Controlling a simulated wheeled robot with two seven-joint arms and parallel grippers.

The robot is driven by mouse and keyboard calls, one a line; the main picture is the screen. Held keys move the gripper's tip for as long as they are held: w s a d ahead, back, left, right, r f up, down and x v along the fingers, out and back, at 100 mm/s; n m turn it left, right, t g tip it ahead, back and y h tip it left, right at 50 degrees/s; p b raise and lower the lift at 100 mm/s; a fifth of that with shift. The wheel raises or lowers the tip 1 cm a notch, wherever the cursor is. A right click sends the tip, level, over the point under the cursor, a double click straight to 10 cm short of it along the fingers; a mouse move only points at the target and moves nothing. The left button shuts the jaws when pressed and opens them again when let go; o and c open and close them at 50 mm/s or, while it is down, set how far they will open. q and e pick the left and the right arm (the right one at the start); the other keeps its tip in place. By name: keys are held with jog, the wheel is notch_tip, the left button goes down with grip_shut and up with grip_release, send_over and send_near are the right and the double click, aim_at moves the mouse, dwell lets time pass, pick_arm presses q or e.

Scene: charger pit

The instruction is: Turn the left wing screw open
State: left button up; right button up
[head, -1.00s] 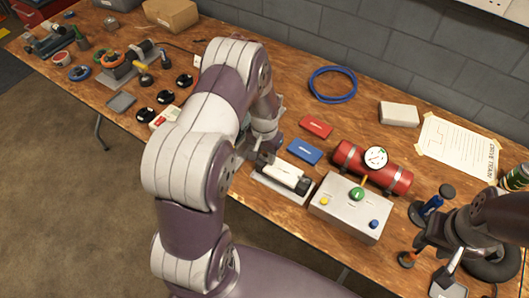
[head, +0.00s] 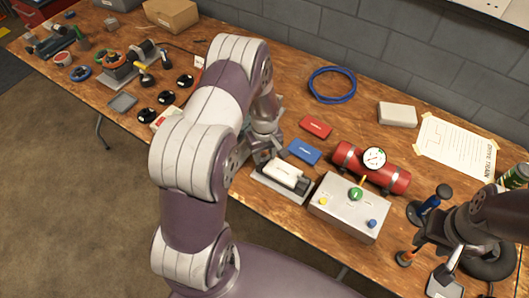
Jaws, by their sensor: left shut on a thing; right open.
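A white and black cylindrical unit (head: 287,173) sits in a light grey holder (head: 277,190) near the table's front edge, mid-picture. My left gripper (head: 263,158) is at the left end of this unit. It is shut on a small part there, which I take to be the left wing screw. The fingers and my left arm hide that screw, so its turn angle cannot be seen. My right gripper (head: 430,258) is open at the lower right, apart from the unit, by the table's front edge.
A grey box with coloured knobs (head: 347,217) stands just right of the holder, with a red cylinder and gauge (head: 370,167) behind. A blue case (head: 304,151) and a red case (head: 316,126) lie behind the unit. The table around the blue cable coil (head: 332,84) is clear.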

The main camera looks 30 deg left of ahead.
aim_at(265, 156)
pick_arm(q)
jog(key=n, duration=0.6)
jog(key=shift+w+r+n, duration=0.1)
jog(key=shift+w+n, duration=0.05)
jog(key=shift+n, duration=0.25)
dwell(0.4)
jog(key=o, duration=1.1)
jog(key=shift+c, duration=0.2)
notch_tip(265, 156, up, 13)
jog(key=shift+f, duration=0.2)
jog(key=s+d+r+m, duration=0.2)
jog(key=s+d+m, duration=0.2)
jog(key=s+m, duration=0.3)
jog(key=s+d+r+m+t, duration=0.1)
jog(key=s+d+r+m, duration=0.2)
jog(key=s+m, duration=0.3)
jog(key=d+m, duration=0.1)
jog(key=m, duration=0.3)
jog(key=shift+s+r, duration=0.25)
jog(key=shift+s, duration=0.15)
